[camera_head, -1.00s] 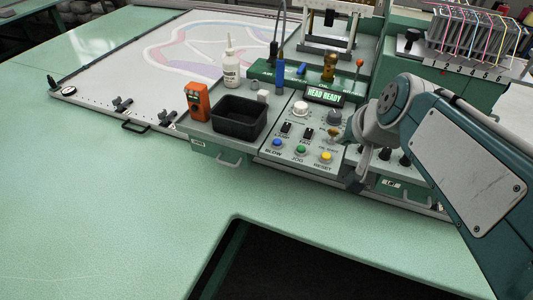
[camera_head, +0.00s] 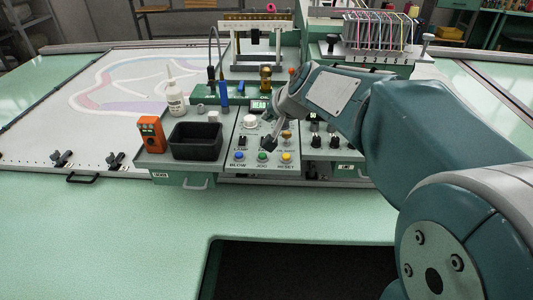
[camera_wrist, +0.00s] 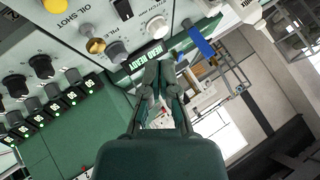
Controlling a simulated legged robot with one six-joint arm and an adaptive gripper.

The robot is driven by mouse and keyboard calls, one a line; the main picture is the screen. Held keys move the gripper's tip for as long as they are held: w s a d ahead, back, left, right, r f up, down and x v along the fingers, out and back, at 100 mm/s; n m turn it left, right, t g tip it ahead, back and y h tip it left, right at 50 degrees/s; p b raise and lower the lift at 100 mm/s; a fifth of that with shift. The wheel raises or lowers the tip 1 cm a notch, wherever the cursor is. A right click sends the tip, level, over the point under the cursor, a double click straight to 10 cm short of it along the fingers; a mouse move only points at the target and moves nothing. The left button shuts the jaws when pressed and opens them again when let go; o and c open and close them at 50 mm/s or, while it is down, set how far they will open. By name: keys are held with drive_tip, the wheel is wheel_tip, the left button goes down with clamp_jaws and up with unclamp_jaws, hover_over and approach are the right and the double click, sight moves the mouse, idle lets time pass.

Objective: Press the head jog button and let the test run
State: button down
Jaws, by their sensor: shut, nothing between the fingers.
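The green JOG button (camera_head: 262,156) sits in the front row of the control panel (camera_head: 240,172), between the blue BLOW button (camera_head: 239,155) and the yellow RESET button (camera_head: 286,157). My gripper (camera_head: 268,147) is shut and empty. In the head view its tips appear just behind the JOG button; I cannot tell whether they touch the panel. In the wrist view my shut fingers (camera_wrist: 160,72) overlap the panel's green display (camera_wrist: 150,52), which reads HEAD READY. The JOG button is not visible in the wrist view.
A black bin (camera_head: 196,143), an orange meter (camera_head: 151,135) and a white bottle (camera_head: 175,98) stand left of the panel. Black knobs (camera_head: 326,141) lie to its right. The green tabletop (camera_head: 110,240) in front is clear, with a dark cutout (camera_head: 300,270).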

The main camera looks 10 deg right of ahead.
hover_over(263, 156)
drive_tip(key=a, duration=0.1)
drive_tip(key=f, duration=0.4)
drive_tip(key=shift+w+a, duration=0.1)
drive_tip(key=shift+a, duration=0.1)
drive_tip(key=f, duration=0.1)
drive_tip(key=d+f, duration=0.1)
drive_tip(key=f, duration=0.1)
drive_tip(key=d+f, duration=0.1)
drive_tip(key=shift+f, duration=0.15)
drive_tip(key=shift+a+f, duration=0.1)
drive_tip(key=shift+a, duration=0.55)
drive_tip(key=shift+d, duration=0.5)
drive_tip(key=shift+a, duration=0.35)
drive_tip(key=shift+d+f, duration=0.1)
drive_tip(key=shift+d, duration=0.1)
drive_tip(key=shift+f, duration=0.25)
